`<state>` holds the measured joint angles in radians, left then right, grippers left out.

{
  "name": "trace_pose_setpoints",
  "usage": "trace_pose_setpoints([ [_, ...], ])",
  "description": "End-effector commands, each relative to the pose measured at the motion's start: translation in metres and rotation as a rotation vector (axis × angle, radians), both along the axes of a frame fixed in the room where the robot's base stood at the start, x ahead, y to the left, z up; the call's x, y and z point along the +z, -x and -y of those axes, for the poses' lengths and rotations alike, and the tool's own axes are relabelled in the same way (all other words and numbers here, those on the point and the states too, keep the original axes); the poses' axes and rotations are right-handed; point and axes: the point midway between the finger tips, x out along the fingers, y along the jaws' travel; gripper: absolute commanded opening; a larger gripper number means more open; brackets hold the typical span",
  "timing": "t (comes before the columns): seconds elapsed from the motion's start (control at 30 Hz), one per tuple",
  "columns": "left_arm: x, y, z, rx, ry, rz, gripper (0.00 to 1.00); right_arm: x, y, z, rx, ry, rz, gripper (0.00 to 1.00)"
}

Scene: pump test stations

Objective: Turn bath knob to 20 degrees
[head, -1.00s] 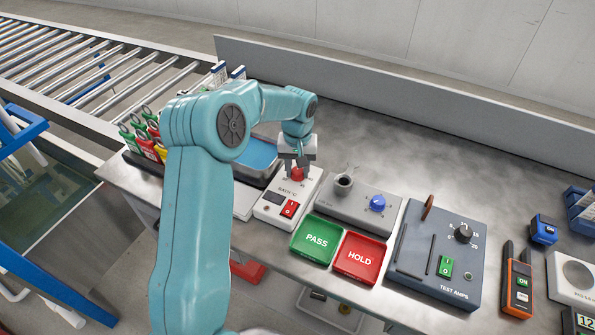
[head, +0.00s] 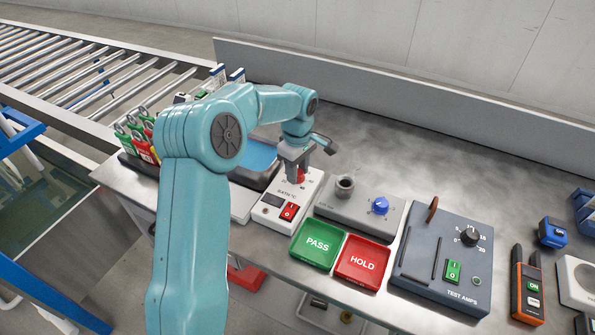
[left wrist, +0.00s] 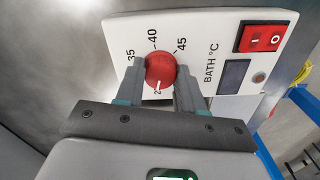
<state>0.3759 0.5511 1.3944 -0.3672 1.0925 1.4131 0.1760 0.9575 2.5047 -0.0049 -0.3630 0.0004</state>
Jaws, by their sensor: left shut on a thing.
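The red bath knob (head: 301,177) is on the white BATH °C box (head: 272,215), under my left gripper (head: 295,168). In the left wrist view my left gripper (left wrist: 160,74) has one finger on each side of the knob (left wrist: 160,66) and is shut on it. A white pointer line on the knob points toward the gripper's palm, at a mark whose label begins with 2; the rest of that label is hidden. The marks 35, 40 and 45 show around the knob. The small display (left wrist: 234,76) looks dark. My right gripper is not in view.
A red rocker switch (head: 290,211) is on the same box. A grey unit with a blue knob (head: 380,205), green PASS (head: 317,244) and red HOLD (head: 362,262) trays stand to the right. A blue-filled tray (head: 262,157) is close behind the arm.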

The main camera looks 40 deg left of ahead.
Motion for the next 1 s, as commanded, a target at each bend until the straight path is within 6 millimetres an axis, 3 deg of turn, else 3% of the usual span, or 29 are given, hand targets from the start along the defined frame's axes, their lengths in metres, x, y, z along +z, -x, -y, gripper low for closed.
trace_pose_setpoints([
  [1.0, 0.002, -0.001, -0.001, 0.894, -0.002, 0.006, 0.07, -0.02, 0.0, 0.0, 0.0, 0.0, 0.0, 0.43],
])
